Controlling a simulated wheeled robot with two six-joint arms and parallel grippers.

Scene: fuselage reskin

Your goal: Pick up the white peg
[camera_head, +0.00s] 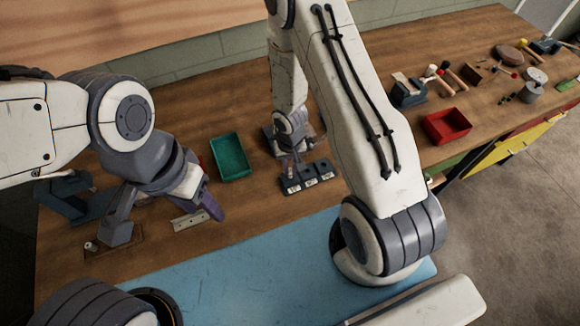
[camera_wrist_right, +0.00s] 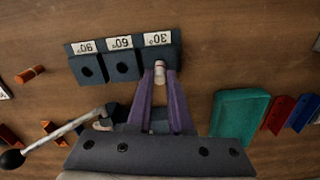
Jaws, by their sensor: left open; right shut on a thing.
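The white peg (camera_wrist_right: 159,69) is between the purple fingertips of my right gripper (camera_wrist_right: 160,80) in the right wrist view. The gripper is shut on it. The peg is at the compartment marked 30° of a dark block (camera_wrist_right: 122,66) with labels 90°, 60° and 30°. I cannot tell how deep it sits in the hole there. In the head view the block (camera_head: 307,178) stands on the bench, with my right gripper (camera_head: 292,158) just behind it; the peg is not clear there. My left gripper (camera_head: 212,207) is low over the bench at left, its jaws partly hidden.
A green tray (camera_head: 230,157) stands left of the block. A red tray (camera_head: 447,126) and several tools lie farther right. A blue mat (camera_head: 240,275) covers the front. A light strip (camera_head: 190,219) lies beneath my left gripper. An orange cylinder (camera_wrist_right: 30,75) lies beside the block.

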